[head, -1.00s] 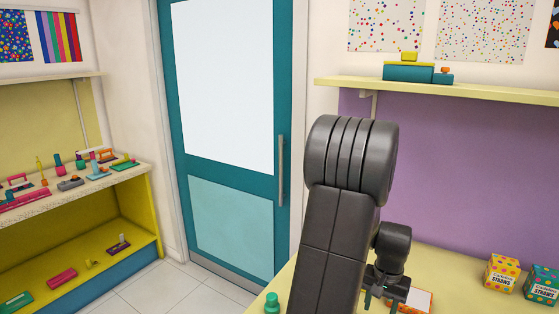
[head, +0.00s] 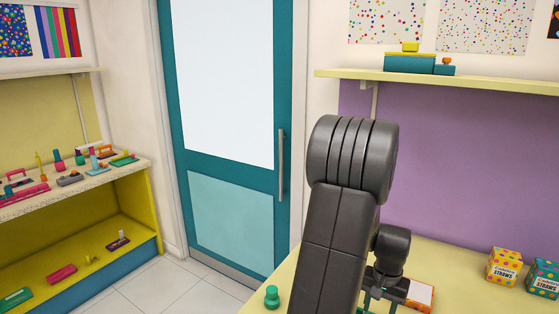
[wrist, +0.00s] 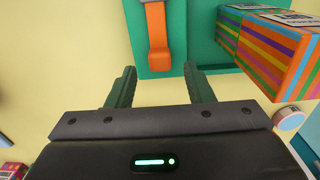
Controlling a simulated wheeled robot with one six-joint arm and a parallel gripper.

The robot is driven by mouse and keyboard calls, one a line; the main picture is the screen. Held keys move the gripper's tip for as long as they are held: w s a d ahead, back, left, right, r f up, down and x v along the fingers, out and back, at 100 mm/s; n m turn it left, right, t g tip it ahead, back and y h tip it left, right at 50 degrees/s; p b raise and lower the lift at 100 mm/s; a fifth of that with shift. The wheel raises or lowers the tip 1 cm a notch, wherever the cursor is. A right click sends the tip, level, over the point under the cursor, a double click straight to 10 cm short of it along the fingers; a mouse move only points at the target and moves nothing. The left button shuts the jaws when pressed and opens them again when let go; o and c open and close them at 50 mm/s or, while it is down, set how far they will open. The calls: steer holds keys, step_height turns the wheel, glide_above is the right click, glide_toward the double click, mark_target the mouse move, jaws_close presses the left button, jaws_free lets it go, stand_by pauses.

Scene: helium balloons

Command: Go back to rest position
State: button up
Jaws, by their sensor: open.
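My gripper (wrist: 158,80) is open in the wrist view, with its two dark green fingers apart and nothing between them. Just beyond the fingertips lies a flat teal thing (wrist: 205,20) with an orange strap-like part (wrist: 157,28) on it. In the head view my dark arm rises in front of the camera and bends down. The gripper (head: 378,294) shows small there, low over the yellow table (head: 455,270), partly hidden by the arm.
A striped box (wrist: 272,48) stands right of the fingers in the wrist view. Straws boxes (head: 503,267) stand at the table's right, and a green knobbed object (head: 272,297) at its left. A shelf (head: 440,84) hangs behind. A teal door (head: 232,165) is left of the arm.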

step_height(320, 180, down, 3)
steer(key=shift+f+b, duration=0.1)
steer(key=shift+b, duration=0.7)
steer(key=shift+s+a+f, duration=0.15)
steer(key=shift+s+f, duration=0.1)
steer(key=shift+f, duration=0.05)
steer(key=s, duration=0.1)
steer(key=s+a, duration=0.2)
steer(key=shift+s+r, duration=0.2)
steer(key=shift+r, duration=0.05)
steer(key=shift+s+a+r, duration=0.1)
steer(key=shift+s+a, duration=0.05)
steer(key=shift+s, duration=0.05)
steer(key=shift+w+r, duration=0.1)
steer(key=shift+r, duration=0.15)
